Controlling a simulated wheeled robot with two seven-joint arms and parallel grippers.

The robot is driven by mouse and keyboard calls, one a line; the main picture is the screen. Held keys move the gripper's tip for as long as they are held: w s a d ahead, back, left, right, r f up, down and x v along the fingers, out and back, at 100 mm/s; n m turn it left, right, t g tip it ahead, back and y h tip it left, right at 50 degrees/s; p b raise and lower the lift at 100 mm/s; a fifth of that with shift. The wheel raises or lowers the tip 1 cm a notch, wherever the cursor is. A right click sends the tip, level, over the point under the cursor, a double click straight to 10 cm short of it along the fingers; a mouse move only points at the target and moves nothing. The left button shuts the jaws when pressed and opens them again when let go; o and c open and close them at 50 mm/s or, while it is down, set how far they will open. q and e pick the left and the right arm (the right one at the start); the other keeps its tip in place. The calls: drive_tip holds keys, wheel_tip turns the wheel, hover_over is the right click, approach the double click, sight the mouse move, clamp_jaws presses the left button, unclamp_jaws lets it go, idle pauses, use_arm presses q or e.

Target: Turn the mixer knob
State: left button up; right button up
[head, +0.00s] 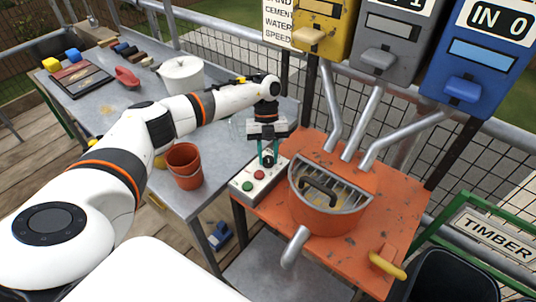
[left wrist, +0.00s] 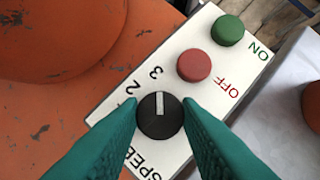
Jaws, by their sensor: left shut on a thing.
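The black mixer knob (left wrist: 160,116) has a white pointer line and sits on a white control panel (left wrist: 215,20) marked SPEED, with the numbers 2 and 3 showing. In the left wrist view its pointer aims toward the top, near the 3. My left gripper (left wrist: 159,122) has its two green fingers on either side of the knob, shut on it. In the head view my left gripper (head: 268,155) reaches down to the panel's far end. The red OFF button (left wrist: 194,65) and the green ON button (left wrist: 228,30) are beside the knob. My right gripper is not in view.
The orange mixer (head: 330,205) with a grated drum stands right of the panel. Yellow, grey and blue dispensers (head: 480,50) hang above it. An orange bucket (head: 185,166) stands on the grey table (head: 225,160) at left. A yellow handle (head: 388,266) is at the mixer's front.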

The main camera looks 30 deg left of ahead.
use_arm(q)
drive_tip(key=shift+r, duration=0.1)
drive_tip(key=o, duration=0.7)
drive_tip(key=b+v, duration=0.2)
drive_tip(key=v, duration=1)
drive_tip(key=shift+b, duration=0.3)
drive_tip(key=shift+d, duration=0.1)
